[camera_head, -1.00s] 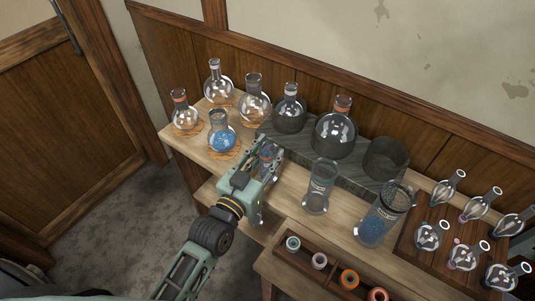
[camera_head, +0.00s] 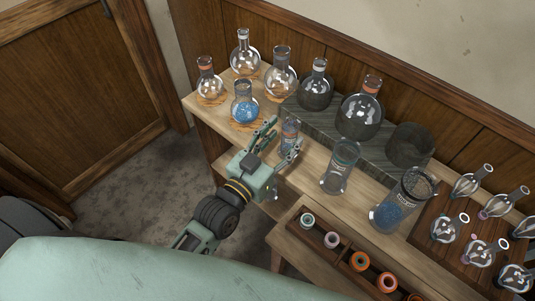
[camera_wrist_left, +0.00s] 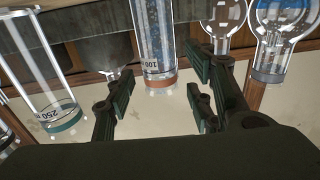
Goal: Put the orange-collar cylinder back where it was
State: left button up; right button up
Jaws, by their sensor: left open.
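The orange-collar cylinder (camera_head: 290,134) stands upright on the wooden bench, in front of the grey-green raised strip. In the left wrist view it appears upside down (camera_wrist_left: 156,45), with its orange collar, a "100" mark and blue contents. My left gripper (camera_head: 284,138) is open, with its fingers spread on either side of the cylinder and apart from it. In the left wrist view the spread fingers lie below and beside the cylinder. My right gripper is not in view.
A clear cylinder (camera_head: 340,168) and a larger vessel with blue contents (camera_head: 402,202) stand to the right. A blue flask (camera_head: 244,108) stands close behind the left finger. Dark flasks line the raised strip (camera_head: 385,160). A ring rack (camera_head: 318,250) is in front.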

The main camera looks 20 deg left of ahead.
pick_arm(q)
jog(key=v, duration=0.8)
jog(key=shift+s+b, duration=0.25)
jog(key=shift+b, duration=0.15)
jog(key=s+a+f+g+y, duration=0.1)
jog(key=s+a+f+g, duration=0.2)
jog(key=f, duration=1.4)
jog(key=s+f+g+y, duration=0.2)
jog(key=f+g, duration=0.2)
jog(key=f, duration=1.2)
jog(key=s+a+f+g, duration=0.2)
jog(key=s+f+g, duration=0.1)
jog(key=s+f, duration=0.4)
jog(key=s+a+f+g+y, duration=0.1)
jog(key=s+a+f+g, duration=0.1)
jog(key=s+f, duration=0.6)
jog(key=s+a+f+g+y, duration=0.1)
jog(key=s+f+g, duration=0.3)
jog(key=s+f, duration=0.4)
jog(key=s+a, duration=0.1)
jog(key=s, duration=0.3)
jog(key=shift+s+a+f+n, duration=0.15)
jog(key=shift+s+a+n, duration=0.15)
jog(key=shift+n, duration=0.1)
jog(key=shift+w+d, duration=0.1)
